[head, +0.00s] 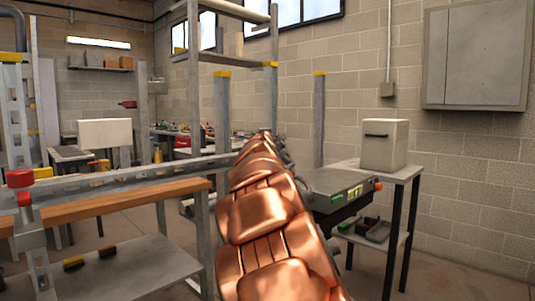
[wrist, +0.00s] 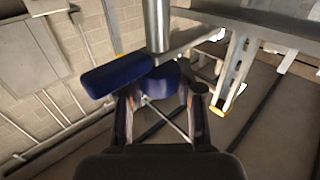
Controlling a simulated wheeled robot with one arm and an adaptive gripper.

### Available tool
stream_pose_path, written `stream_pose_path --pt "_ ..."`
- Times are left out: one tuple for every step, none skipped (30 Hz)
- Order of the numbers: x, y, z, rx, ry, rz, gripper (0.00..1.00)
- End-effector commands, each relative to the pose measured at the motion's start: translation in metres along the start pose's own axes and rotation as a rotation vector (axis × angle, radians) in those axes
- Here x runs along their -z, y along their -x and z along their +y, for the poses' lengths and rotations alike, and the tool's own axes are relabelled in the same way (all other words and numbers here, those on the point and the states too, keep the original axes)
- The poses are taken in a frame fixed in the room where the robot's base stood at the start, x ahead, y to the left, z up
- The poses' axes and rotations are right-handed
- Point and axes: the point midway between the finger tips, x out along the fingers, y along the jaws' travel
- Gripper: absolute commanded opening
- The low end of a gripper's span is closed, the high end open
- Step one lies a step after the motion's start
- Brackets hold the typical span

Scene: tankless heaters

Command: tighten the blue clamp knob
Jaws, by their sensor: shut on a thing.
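The blue clamp knob (wrist: 115,80) shows in the wrist view, with a long wing reaching to the left and a rounded blue part between my fingers. A grey metal post (wrist: 157,25) rises just above it. My gripper (wrist: 158,92) is shut on the knob, with one finger on each side of its rounded part. In the head view my own copper arm hides the knob and the gripper.
A workbench (head: 110,203) with a wooden edge stands at the left, with red knobs (head: 20,178) beside it. A table at the right holds a beige box (head: 384,146). A grey cabinet (head: 476,55) hangs on the right wall. Floor shows at the lower right.

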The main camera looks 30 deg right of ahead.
Motion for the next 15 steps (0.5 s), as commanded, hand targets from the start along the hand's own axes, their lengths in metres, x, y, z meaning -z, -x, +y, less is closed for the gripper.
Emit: stream_pose_path --pt "-0.0014 0.0 -0.0009 -0.006 -0.001 0.006 0.01" --pt "-0.0016 0.0 -0.0006 -0.012 -0.001 0.005 0.01" --pt "-0.002 -0.0001 0.0 -0.019 -0.001 0.003 0.01" --pt "-0.0019 -0.0002 0.0004 -0.024 -0.001 0.002 0.01" --pt "-0.0018 -0.0003 0.0006 -0.029 0.0 0.002 0.01" --pt "-0.0011 -0.0002 0.0004 -0.032 0.0 0.003 0.01" --pt "-0.0005 -0.0002 0.0001 -0.035 0.0 0.003 0.01" --pt "0.0002 -0.0001 -0.0002 -0.036 0.0 0.004 0.01" --pt "0.0007 -0.0001 -0.0004 -0.039 0.0 0.005 0.01" --pt "0.0011 0.0 -0.0006 -0.04 0.0 0.005 0.01" --pt "0.0014 0.0 -0.0007 -0.041 0.0 0.005 0.01" --pt "0.0016 0.0 -0.0007 -0.043 0.0 0.005 0.01" --pt "0.0018 0.0001 -0.0008 -0.043 0.0 0.005 0.01" --pt "0.002 0.0001 -0.0007 -0.044 0.0 0.005 0.01" --pt "0.0022 0.0002 -0.0007 -0.045 0.0 0.005 0.01"
